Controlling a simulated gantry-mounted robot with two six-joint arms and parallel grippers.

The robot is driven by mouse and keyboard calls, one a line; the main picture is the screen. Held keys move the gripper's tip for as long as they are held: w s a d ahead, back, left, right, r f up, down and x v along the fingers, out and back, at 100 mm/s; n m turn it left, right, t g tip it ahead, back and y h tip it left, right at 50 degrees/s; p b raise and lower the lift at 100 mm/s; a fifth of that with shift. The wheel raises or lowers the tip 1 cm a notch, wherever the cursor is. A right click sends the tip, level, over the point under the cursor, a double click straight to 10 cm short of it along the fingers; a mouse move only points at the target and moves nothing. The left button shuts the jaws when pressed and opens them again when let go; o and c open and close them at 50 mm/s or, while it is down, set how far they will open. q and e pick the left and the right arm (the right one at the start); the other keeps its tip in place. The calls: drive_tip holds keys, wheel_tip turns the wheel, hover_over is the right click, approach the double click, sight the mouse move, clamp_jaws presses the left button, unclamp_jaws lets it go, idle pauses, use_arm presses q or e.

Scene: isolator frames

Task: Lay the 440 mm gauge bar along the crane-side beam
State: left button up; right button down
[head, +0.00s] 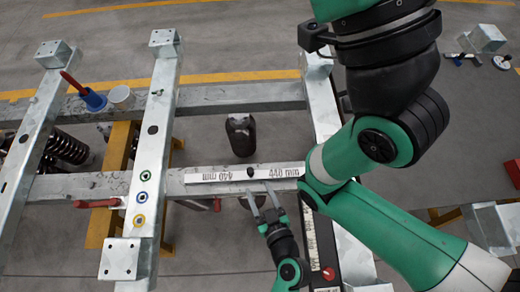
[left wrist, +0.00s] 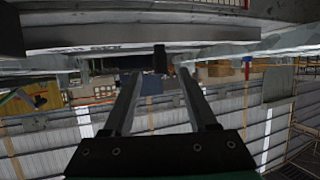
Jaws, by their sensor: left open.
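The pale gauge bar (head: 222,176), marked 440 mm near both ends, lies lengthwise along the nearer cross beam (head: 120,184) in the head view. A small dark knob (head: 250,172) stands at the bar's middle. My left gripper (head: 258,190) is open, its two fingers pointing at the bar from the near side. In the left wrist view the knob (left wrist: 160,58) shows between and just beyond the open fingertips (left wrist: 160,78), with no finger seen touching it. I cannot tell whether the bar sits fully flat. My right gripper is not in view.
A farther cross beam (head: 230,95) runs parallel behind. Colored rings (head: 143,197) mark a left rail. My green arm covers the right side.

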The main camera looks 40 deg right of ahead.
use_arm(q)
drive_tip(key=shift+s+a, duration=0.1)
drive_tip(key=shift+s, duration=0.1)
drive_tip(key=w+a+r+n+t, duration=0.1)
drive_tip(key=w+a+r+t, duration=0.3)
drive_tip(key=r, duration=0.6)
drive_tip(key=w+a+r+n+g, duration=0.1)
drive_tip(key=w+r+n, duration=0.1)
drive_tip(key=w+r, duration=0.65)
drive_tip(key=w+a+r+n+t, duration=0.1)
drive_tip(key=w+a+r+t, duration=0.2)
drive_tip(key=r, duration=0.8)
drive_tip(key=s+a+r+t, duration=0.1)
drive_tip(key=a+r+t, duration=0.1)
drive_tip(key=a+r, duration=0.45)
drive_tip(key=s+a+r+t+y, duration=0.1)
drive_tip(key=a+r, duration=0.2)
drive_tip(key=r, duration=0.6)
drive_tip(key=s+a+r+t, duration=0.1)
drive_tip(key=a+r+t, duration=0.1)
drive_tip(key=a+r, duration=0.45)
drive_tip(key=s+a+r+m+t, duration=0.2)
drive_tip(key=s+r, duration=0.4)
drive_tip(key=r, duration=0.4)
drive_tip(key=shift+s+a+t, duration=0.3)
drive_tip(key=shift+a+t, duration=0.4)
drive_tip(key=shift+a, duration=0.35)
